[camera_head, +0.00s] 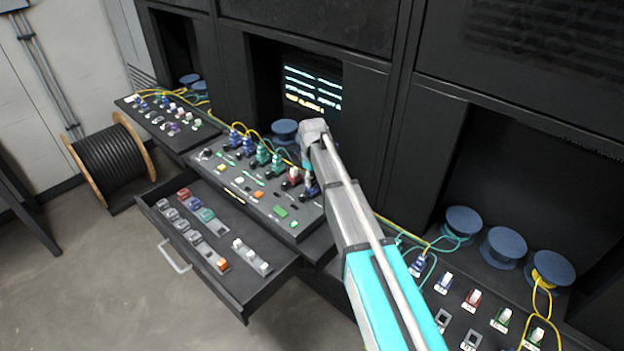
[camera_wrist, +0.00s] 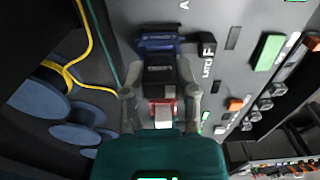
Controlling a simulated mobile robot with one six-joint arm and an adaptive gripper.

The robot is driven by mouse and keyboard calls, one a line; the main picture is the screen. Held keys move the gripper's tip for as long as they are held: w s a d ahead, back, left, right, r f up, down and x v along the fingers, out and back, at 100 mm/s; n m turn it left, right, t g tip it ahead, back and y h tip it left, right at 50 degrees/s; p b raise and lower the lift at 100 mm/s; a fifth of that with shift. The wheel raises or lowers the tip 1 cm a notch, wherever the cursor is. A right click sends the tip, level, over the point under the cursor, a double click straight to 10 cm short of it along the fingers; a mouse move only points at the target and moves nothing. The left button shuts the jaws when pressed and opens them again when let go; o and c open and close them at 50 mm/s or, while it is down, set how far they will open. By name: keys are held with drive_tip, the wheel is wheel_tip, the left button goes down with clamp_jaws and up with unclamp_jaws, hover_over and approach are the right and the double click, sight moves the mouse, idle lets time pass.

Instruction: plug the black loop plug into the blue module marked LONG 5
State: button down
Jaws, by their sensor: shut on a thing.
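In the wrist view my gripper (camera_wrist: 161,90) is shut on a black plug (camera_wrist: 161,70), with one finger on each side of it. A blue module (camera_wrist: 157,38) sits directly beyond the plug, close against it or touching; I cannot tell how deep the plug is seated. In the head view my gripper (camera_head: 309,172) is down at the right end of the middle panel, and my arm hides much of it. A blue module (camera_head: 311,189) shows just below it. I cannot read a LONG 5 mark in either view.
A red module (camera_head: 292,179) stands close to the left of my gripper, with green and blue modules farther left. Yellow fibre (camera_head: 262,138) runs behind the row. An open drawer (camera_head: 262,285) with small modules juts out in front. Blue spools (camera_head: 503,246) stand at right.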

drive_tip(key=shift+f, duration=0.15)
drive_tip(key=shift+c, duration=1.5)
unclamp_jaws()
drive_tip(key=shift+r, duration=0.2)
